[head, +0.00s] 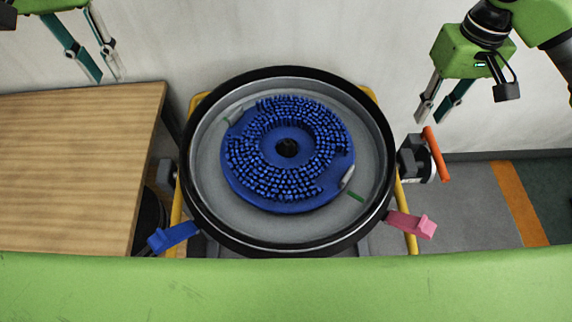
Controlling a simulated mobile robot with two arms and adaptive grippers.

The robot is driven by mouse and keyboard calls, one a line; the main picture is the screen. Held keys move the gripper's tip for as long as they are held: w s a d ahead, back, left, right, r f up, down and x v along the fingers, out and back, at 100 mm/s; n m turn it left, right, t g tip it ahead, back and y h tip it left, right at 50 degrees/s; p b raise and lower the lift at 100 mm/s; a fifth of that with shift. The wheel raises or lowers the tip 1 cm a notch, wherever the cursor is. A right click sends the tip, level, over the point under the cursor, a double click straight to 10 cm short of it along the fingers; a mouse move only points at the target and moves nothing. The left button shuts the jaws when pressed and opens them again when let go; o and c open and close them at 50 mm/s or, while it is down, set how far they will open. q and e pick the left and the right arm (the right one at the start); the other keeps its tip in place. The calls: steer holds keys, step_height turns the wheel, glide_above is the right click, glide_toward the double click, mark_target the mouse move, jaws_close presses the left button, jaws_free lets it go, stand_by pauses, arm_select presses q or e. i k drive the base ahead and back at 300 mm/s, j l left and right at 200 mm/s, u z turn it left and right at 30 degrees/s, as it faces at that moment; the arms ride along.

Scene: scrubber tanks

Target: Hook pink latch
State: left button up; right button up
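The pink latch (412,224) sticks out from the lower right of the round tank's black rim (290,248), near my green body edge. Whether it is hooked on anything cannot be seen. My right gripper (432,118) hangs at the upper right, above and apart from the latch, with its two fingers spread and nothing between them. My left gripper (108,78) is at the upper left, far from the latch, with its fingers apart and empty.
A blue latch (173,237) sits at the tank's lower left. A blue bristled brush disc (260,195) lies inside the tank. An orange-red handle (437,154) stands at the tank's right. A wooden table (75,165) fills the left. Floor at right is clear.

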mark_target(423, 228)
steer(key=k+j, duration=0.1)
steer(key=k, duration=0.35)
steer(key=k+j, duration=0.1)
steer(key=k, duration=0.35)
